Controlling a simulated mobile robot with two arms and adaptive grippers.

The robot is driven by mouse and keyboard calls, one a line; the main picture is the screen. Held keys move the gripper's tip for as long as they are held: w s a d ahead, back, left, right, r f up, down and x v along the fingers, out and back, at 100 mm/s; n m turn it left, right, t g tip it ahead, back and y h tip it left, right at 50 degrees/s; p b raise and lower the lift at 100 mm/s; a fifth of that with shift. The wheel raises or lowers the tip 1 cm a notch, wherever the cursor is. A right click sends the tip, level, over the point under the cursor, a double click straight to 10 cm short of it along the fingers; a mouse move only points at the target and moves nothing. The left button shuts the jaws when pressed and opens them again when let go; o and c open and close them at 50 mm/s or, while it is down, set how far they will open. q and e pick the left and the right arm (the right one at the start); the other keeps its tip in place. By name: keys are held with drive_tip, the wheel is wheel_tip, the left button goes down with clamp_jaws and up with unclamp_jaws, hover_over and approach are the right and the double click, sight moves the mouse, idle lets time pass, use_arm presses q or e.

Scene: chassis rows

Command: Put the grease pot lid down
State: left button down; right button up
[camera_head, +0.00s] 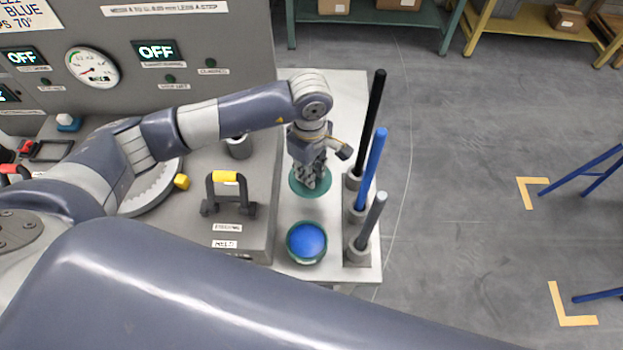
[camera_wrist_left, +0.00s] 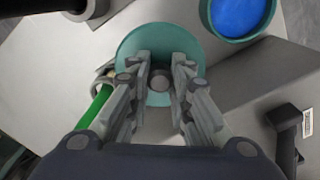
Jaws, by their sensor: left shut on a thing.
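The grease pot lid is a teal disc (camera_head: 310,184) under my left gripper (camera_head: 312,180), over the light side shelf. In the left wrist view the lid (camera_wrist_left: 135,48) has a grey knob at its middle, between the fingertips (camera_wrist_left: 160,80). My left gripper is shut on that knob. Whether the lid touches the shelf or hangs just above it, I cannot tell. The open grease pot (camera_head: 306,242), a teal pot with blue grease inside, stands on the shelf in front of the lid; it also shows in the left wrist view (camera_wrist_left: 238,15). My right gripper is not in view.
Black, blue and grey rods (camera_head: 365,220) stand upright in holders along the shelf's right edge, close to the gripper. A black handle with a yellow grip (camera_head: 228,178) is on the machine at left. The shelf (camera_head: 305,105) is bare behind the gripper.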

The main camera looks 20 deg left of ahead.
use_arm(q)
drive_tip(key=f, duration=0.1)
drive_tip(key=f+p, duration=0.1)
drive_tip(key=f, duration=0.2)
drive_tip(key=shift+s+d+f, duration=0.1)
drive_tip(key=shift+s+f, duration=0.05)
drive_tip(key=shift+s, duration=0.25)
drive_tip(key=shift+f+p, duration=0.3)
drive_tip(key=shift+f, duration=0.5)
wheel_tip(320, 180, down, 3)
drive_tip(key=shift+w+f+p, duration=0.1)
drive_tip(key=shift+w+p, duration=0.05)
drive_tip(key=shift+p, duration=0.4)
drive_tip(key=shift+f, duration=0.1)
drive_tip(key=shift+f+b, duration=0.25)
drive_tip(key=shift+b, duration=0.05)
drive_tip(key=c, duration=1.5)
unclamp_jaws()
drive_tip(key=shift+r, duration=0.1)
drive_tip(key=shift+o, duration=0.2)
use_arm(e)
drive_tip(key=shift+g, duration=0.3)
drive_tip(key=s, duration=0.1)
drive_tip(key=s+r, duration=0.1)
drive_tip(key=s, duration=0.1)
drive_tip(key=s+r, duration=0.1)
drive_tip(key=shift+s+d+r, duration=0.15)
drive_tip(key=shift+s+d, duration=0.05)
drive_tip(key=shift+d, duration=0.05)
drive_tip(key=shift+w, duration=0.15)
